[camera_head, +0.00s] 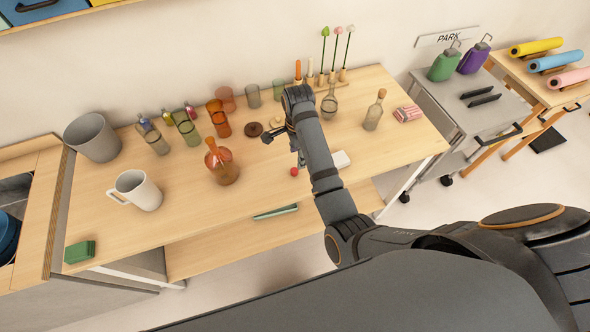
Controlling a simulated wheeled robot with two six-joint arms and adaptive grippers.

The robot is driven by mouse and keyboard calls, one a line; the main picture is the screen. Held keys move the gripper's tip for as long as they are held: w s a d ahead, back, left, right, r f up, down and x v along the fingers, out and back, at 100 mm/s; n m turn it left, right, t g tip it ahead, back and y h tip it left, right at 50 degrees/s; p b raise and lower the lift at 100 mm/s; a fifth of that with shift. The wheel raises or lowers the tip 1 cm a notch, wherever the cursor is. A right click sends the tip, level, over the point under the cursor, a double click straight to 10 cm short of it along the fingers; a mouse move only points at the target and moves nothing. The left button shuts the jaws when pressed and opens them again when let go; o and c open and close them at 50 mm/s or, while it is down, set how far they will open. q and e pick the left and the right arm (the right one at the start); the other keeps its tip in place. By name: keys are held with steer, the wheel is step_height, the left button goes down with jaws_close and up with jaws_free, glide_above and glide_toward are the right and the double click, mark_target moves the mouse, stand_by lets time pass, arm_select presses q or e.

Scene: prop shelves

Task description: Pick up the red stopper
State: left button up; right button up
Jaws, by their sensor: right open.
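A small round red thing, which looks like the red stopper (294,171), lies on the wooden table (100,225) near its front middle. My right gripper (283,148) hangs just behind and above it, with its fingers spread apart and nothing seen between them. It appears apart from the red stopper. My forearm crosses the table just to the right of it and hides part of the tabletop. My left gripper is not in view.
An orange flask (221,163) stands left of the red stopper, and a white mug (137,190) further left. A brown ring-like piece (253,130) lies behind. A white block (341,160) lies right of my arm, with a corked bottle (374,111) beyond.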

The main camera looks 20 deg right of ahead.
mark_target(295, 170)
steer(key=f, duration=0.3)
steer(key=shift+s+a+f, duration=0.15)
steer(key=shift+a+f, duration=0.05)
steer(key=shift+f, duration=0.2)
steer(key=shift+d+f+p, duration=0.1)
steer(key=shift+f+p, duration=0.2)
steer(key=shift+p, duration=0.05)
steer(key=f, duration=0.1)
steer(key=f+p, duration=0.1)
steer(key=f, duration=0.3)
steer(key=shift+w+a, duration=0.25)
steer(key=c, duration=0.8)
steer(key=shift+r, duration=0.1)
steer(key=shift+c, duration=0.3)
